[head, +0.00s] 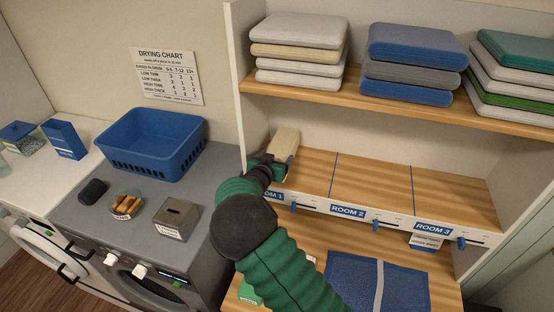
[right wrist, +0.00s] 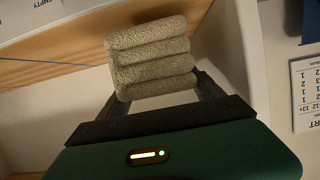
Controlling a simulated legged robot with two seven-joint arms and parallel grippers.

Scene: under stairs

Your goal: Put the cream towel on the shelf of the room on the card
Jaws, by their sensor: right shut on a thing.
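My right gripper (head: 274,160) is shut on the cream towel (head: 285,141), a small folded block, at the left end of the middle shelf. In the right wrist view the towel (right wrist: 150,58) sits between the two fingers (right wrist: 165,92), its folded layers facing me. It is over or on the ROOM 1 part; I cannot tell if it touches the board. The shelf has ROOM 1, ROOM 2 (head: 347,211) and ROOM 3 (head: 434,228) labels, with blue lines between bare parts. Small cards (head: 427,241) hang under ROOM 3, their print too small to read. My left gripper is out of view.
Folded stacks (head: 297,45) fill the upper shelf. A blue folded cloth (head: 350,275) lies below, partly beside my arm. A blue basket (head: 150,143), a grey box (head: 175,218) and a dish (head: 126,206) stand on the machines at left. The shelf's left side panel is close to my gripper.

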